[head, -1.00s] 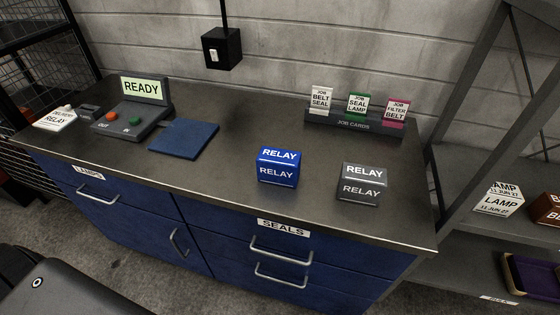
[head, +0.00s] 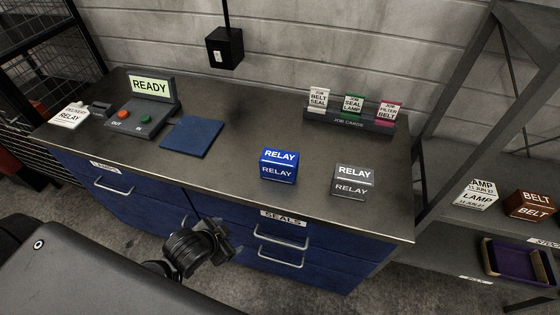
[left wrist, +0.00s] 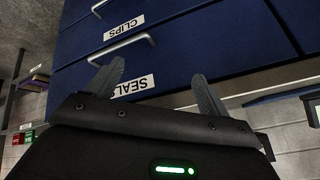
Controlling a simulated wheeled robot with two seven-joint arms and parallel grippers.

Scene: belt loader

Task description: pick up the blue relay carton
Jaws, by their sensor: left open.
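The blue relay carton (head: 279,166) stands upright on the dark worktop, near its front edge. A grey relay carton (head: 352,181) stands to its right, apart from it. My left gripper (head: 226,238) is in front of the cabinet, below the worktop edge and to the lower left of the blue carton. In the left wrist view its two fingers (left wrist: 156,88) are spread apart with nothing between them, facing the blue drawer fronts. The blue carton does not show in the left wrist view. My right gripper is not in view.
On the worktop (head: 230,180) are a blue mat (head: 191,137), a console reading READY (head: 149,86), and a job card holder (head: 349,121). Drawer handles (head: 281,236) stick out near my left gripper. A shelf rack at right holds lamp (head: 476,195) and belt (head: 529,205) cartons and a purple tray (head: 520,262).

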